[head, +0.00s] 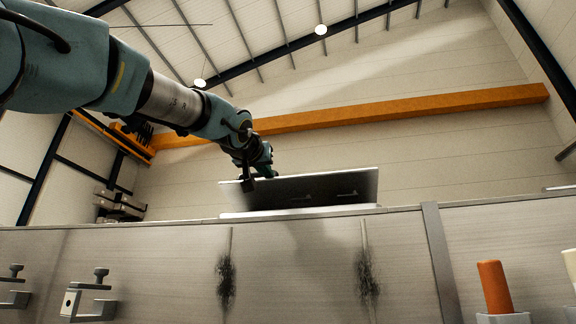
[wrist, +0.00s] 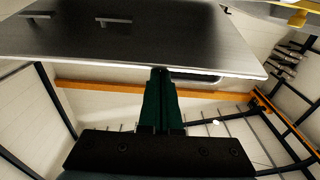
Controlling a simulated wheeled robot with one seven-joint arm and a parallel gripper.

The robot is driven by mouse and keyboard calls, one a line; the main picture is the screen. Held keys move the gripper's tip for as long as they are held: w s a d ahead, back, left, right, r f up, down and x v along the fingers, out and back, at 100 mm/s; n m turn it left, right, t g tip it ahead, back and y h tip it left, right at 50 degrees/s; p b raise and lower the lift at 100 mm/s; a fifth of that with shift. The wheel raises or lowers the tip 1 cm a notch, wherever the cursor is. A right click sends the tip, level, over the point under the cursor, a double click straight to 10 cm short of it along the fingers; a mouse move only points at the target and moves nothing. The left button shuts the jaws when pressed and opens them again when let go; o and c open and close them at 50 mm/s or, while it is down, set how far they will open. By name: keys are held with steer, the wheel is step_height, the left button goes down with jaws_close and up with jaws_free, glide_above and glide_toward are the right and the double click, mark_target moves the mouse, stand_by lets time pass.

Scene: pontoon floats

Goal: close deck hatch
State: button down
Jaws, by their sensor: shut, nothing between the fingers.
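The deck hatch lid (head: 320,188) is a flat grey metal plate. It stands open, tilted up above a pale frame (head: 300,210) on top of the grey pontoon wall. Two small bars show on its face. In the wrist view the lid (wrist: 135,45) fills the upper part, with the bars at its upper left. My gripper (head: 268,172) is at the lid's upper left edge in the head view. In the wrist view my gripper (wrist: 160,74) has its dark green fingers together and empty, tips at the lid's edge. I cannot tell whether they touch it.
The pontoon wall (head: 130,255) runs across the front. Clamps (head: 92,295) are on it at the lower left. An orange-brown peg (head: 494,287) stands in a holder at the lower right. An orange beam (head: 400,108) crosses the hall behind. The space above the lid looks clear.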

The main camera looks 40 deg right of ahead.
steer(key=f+b, duration=0.4)
steer(key=a+f+b, duration=0.1)
steer(key=f+b, duration=0.1)
steer(key=shift+s+f+b, duration=0.1)
steer(key=shift+s+b, duration=0.15)
steer(key=shift+b, duration=0.05)
step_height(320, 180, down, 2)
steer(key=b, duration=0.2)
steer(key=shift+f+b, duration=0.15)
steer(key=shift+b, duration=0.2)
steer(key=shift+f, duration=0.1)
steer(key=shift+d+f, duration=0.1)
steer(key=shift+f, duration=0.2)
steer(key=r+p, duration=0.1)
steer(key=r, duration=0.1)
steer(key=r+p, duration=0.1)
steer(key=p, duration=0.1)
steer(key=r+p, duration=0.2)
steer(key=shift+s+a+r, duration=0.2)
steer(key=shift+a+r, duration=0.1)
steer(key=shift+a, duration=0.1)
steer(key=s+a+f+b, duration=0.1)
steer(key=s+a+f, duration=0.2)
steer(key=s+a, duration=0.2)
steer(key=shift+a+f+b, duration=0.25)
steer(key=shift+a+b, duration=0.15)
steer(key=shift+a, duration=0.95)
